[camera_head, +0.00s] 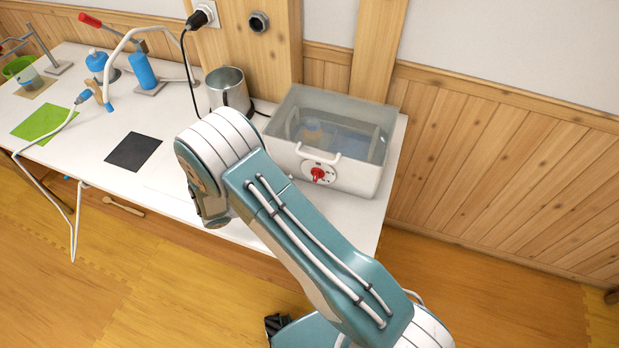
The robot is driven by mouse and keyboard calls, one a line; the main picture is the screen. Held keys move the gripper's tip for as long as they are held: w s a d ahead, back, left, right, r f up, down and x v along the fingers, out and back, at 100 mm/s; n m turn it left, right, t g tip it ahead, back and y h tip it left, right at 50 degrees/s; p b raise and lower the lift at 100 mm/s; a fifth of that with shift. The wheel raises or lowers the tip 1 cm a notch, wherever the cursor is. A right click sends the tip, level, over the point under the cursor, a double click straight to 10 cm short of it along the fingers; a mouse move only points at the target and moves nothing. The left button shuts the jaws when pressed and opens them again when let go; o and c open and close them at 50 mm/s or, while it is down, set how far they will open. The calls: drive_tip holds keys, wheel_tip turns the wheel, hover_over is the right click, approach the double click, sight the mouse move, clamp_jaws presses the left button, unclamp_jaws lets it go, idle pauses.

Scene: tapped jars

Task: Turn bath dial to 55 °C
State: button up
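The water bath (352,172) is a white box with clear upper walls at the right end of the white table. Its dial (318,174) is a red knob on a pale round plate with small marks, on the front face. The marks and the setting are too small to read. I cannot make out my gripper's fingers.
A metal jug (228,90) stands left of the bath, near a black cable and wall plug (201,16). A dark square mat (133,151) and a green mat (44,123) lie farther left, near blue bottles (143,71). A wooden spoon (124,206) lies below the table edge.

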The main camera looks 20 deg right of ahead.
sight(316, 176)
drive_tip(key=d, duration=0.4)
drive_tip(key=w+d, duration=0.1)
drive_tip(key=d, duration=0.1)
drive_tip(key=shift+f, duration=0.15)
drive_tip(key=shift+s, duration=0.1)
drive_tip(key=c, duration=1.2)
